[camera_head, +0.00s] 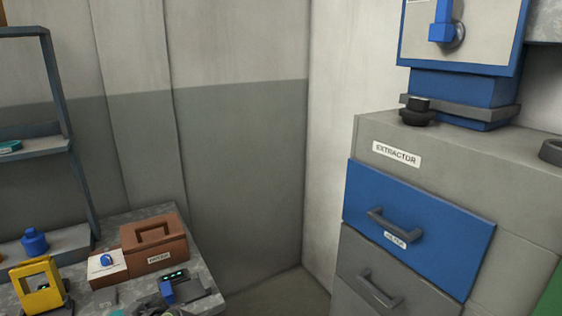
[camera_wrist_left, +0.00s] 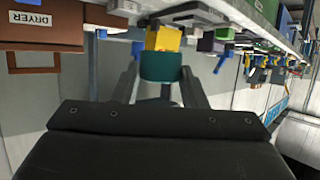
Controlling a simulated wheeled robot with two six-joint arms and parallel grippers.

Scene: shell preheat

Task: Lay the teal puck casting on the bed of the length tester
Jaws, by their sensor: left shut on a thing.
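In the left wrist view, my left gripper (camera_wrist_left: 160,88) is shut on the teal puck casting (camera_wrist_left: 161,66), a short round teal piece between its two grey fingers. A yellow block-like thing (camera_wrist_left: 165,39) shows just beyond the puck; I cannot tell the gap between them. In the head view, a grey device with a blue slide and a green lit display (camera_head: 176,287) lies on the bench at bottom left. It looks like the length tester, but no label on it can be read. My right gripper is in neither view.
A brown box (camera_head: 152,240), a white box with a blue knob (camera_head: 107,264) and a yellow frame (camera_head: 41,288) crowd the speckled bench. A shelf rack (camera_head: 68,150) stands left. A grey cabinet labelled EXTRACTOR with a blue drawer (camera_head: 419,228) stands right.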

